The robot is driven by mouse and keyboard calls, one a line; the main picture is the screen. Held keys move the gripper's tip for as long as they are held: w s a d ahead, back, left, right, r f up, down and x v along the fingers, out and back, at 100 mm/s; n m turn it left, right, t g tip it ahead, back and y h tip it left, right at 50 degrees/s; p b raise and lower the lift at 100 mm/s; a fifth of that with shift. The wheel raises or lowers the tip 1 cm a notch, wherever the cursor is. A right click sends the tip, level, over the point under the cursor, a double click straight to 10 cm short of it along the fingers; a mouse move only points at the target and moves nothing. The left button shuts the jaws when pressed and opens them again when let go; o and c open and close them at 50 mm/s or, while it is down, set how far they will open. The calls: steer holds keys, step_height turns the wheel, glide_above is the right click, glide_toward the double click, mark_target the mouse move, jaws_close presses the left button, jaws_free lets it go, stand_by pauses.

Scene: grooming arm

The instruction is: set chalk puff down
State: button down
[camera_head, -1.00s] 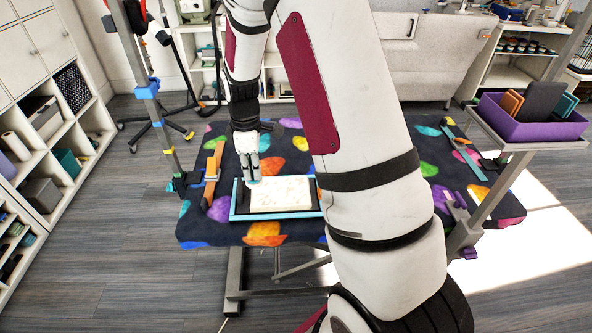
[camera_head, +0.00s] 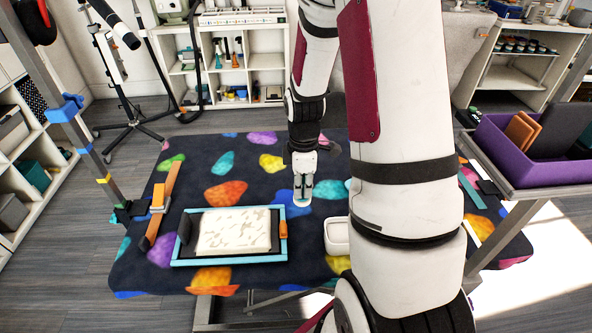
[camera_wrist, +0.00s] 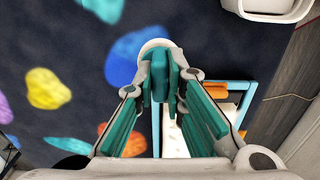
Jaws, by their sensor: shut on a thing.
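My gripper (camera_head: 302,198) is shut on the chalk puff, above the patterned table and just beyond the tray's far right corner. In the wrist view, the chalk puff (camera_wrist: 154,46) shows as a pale rounded edge past my fingertips (camera_wrist: 162,75); the fingers hide most of it. In the head view I cannot clearly tell the puff from the fingertips. A blue-rimmed tray (camera_head: 230,262) holds a whitish, mottled slab (camera_head: 234,231). A white open container (camera_head: 338,237) stands to the right of the tray, partly behind my arm; it also shows in the wrist view (camera_wrist: 283,15).
An orange piece (camera_head: 283,229) sits at the tray's right end. An orange strap (camera_head: 158,203) lies at the table's left. A purple bin (camera_head: 505,163) stands at right. The dark spotted tabletop (camera_head: 232,163) behind the tray is bare.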

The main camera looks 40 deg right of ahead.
steer(key=w+d, duration=0.1)
steer(key=w, duration=0.2)
steer(key=w+d, duration=0.2)
steer(key=w, duration=0.2)
steer(key=w+d+f, duration=0.1)
steer(key=w+d, duration=0.1)
steer(key=w, duration=0.1)
steer(key=shift+w+d+f, duration=0.1)
steer(key=shift+w+d, duration=0.05)
steer(key=shift+w, duration=0.2)
steer(key=shift+f, duration=1.75)
steer(key=shift+f+b, duration=0.15)
steer(key=shift+b, duration=0.15)
steer(key=c, duration=1.7)
jaws_free()
steer(key=shift+o, duration=0.2)
